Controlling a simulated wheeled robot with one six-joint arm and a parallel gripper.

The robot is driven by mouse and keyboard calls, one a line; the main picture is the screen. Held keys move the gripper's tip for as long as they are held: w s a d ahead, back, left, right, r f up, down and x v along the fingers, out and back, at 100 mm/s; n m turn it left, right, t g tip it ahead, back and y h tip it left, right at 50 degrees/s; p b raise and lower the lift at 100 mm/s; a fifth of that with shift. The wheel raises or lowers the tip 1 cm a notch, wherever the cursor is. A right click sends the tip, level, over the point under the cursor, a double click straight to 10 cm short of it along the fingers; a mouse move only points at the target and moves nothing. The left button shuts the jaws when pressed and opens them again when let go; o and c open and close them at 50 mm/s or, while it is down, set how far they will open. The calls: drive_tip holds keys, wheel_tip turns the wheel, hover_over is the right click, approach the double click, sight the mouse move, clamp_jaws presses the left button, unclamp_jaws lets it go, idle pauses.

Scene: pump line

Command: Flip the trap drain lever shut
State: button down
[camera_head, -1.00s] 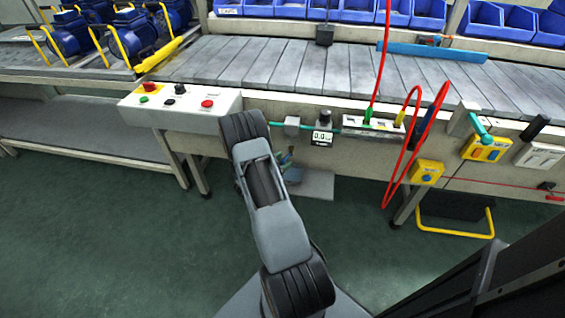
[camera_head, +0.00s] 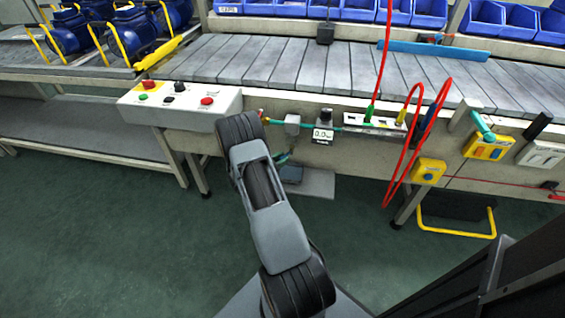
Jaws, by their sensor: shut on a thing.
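My arm reaches up from the bottom middle toward the bench front, and its links hide my gripper and whatever its jaws hold. A small grey unit (camera_head: 292,125) is fixed on the bench front just right of my arm. A short teal piece (camera_head: 283,158) shows below it, partly behind my arm. I cannot pick out the trap drain lever for certain, nor tell its position. A small red and yellow fitting (camera_head: 265,119) sits at the left end of the line, close beside my arm.
A digital gauge (camera_head: 323,135) is right of the grey unit. A control box (camera_head: 182,108) stands left of my arm. Red hoses (camera_head: 412,140) hang at the right, near a yellow button box (camera_head: 428,171). A grey plate (camera_head: 318,184) lies low under the bench.

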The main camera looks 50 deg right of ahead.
drive_tip(key=m+g, duration=0.1)
drive_tip(key=w+m+g+y+b, duration=0.1)
drive_tip(key=g, duration=0.1)
drive_tip(key=m+g, duration=0.1)
drive_tip(key=shift+w+d, duration=0.1)
drive_tip(key=shift+w, duration=0.15)
drive_tip(key=c, duration=1)
unclamp_jaws()
drive_tip(key=p+v, duration=0.1)
drive_tip(key=v, duration=1.2)
drive_tip(key=shift+w+a+r, duration=0.1)
drive_tip(key=shift+w+a, duration=0.2)
